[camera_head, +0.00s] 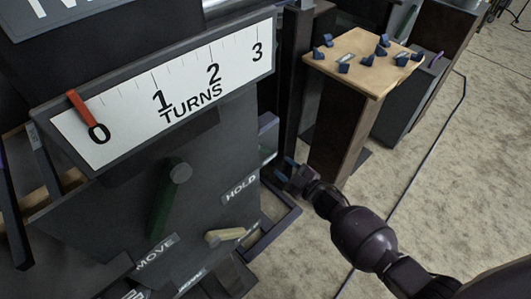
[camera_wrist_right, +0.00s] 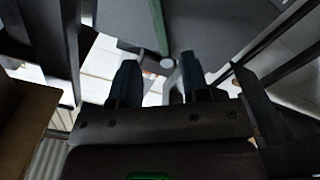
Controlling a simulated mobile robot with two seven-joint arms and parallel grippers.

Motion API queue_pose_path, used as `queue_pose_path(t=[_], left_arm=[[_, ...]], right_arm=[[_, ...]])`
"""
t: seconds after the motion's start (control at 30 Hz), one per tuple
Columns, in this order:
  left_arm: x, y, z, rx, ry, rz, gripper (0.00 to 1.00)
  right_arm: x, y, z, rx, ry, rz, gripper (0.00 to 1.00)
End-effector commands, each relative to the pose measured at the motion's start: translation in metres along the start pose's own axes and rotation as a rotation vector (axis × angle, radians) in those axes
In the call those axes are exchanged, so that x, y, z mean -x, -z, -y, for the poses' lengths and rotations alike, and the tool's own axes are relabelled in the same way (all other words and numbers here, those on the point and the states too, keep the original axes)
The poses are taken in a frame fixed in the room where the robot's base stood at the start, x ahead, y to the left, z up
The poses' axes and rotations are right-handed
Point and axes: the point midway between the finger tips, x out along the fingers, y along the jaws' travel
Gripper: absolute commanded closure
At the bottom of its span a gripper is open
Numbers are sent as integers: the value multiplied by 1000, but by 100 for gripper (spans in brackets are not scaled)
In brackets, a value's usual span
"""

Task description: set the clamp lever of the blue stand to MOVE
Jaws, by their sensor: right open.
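A dark grey stand (camera_head: 110,215) fills the left of the head view. A dark green lever (camera_head: 163,205) on its face slants down-left from a round grey end toward the MOVE label (camera_head: 156,252). A HOLD label (camera_head: 240,188) is to the right, and a short cream lever (camera_head: 224,236) lies below it. I cannot tell which lever is the clamp lever, and no stand looks clearly blue. My right gripper (camera_head: 287,171) is open beside the stand's right edge, apart from both levers. In the right wrist view, a green bar (camera_wrist_right: 158,25) shows beyond the fingers (camera_wrist_right: 159,82). My left gripper is not in view.
A TURNS scale (camera_head: 180,95) with a red pointer (camera_head: 85,108) at 0 tops the stand. A wooden-topped pedestal (camera_head: 345,82) with several small blue pieces stands behind my right gripper. Carpet (camera_head: 450,180) at right is mostly clear, with a dark line across it.

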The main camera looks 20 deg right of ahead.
Motion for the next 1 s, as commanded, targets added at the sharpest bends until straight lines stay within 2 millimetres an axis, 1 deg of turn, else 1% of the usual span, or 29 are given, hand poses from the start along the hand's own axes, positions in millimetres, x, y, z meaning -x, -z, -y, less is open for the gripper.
queue_pose_path(t=[0.03,0.3,0.5,0.7,0.97,1.0], left_arm=[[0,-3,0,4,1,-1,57],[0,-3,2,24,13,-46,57],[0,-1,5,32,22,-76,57],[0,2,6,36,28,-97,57],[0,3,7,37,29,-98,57],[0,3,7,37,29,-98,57]], right_arm=[[-8,-3,3,-2,2,2,57],[-51,-3,4,-1,3,4,57],[-73,-3,3,-2,2,4,57],[-82,-1,1,0,1,3,57],[-83,0,0,0,0,2,57],[-83,0,0,0,1,2,64]])
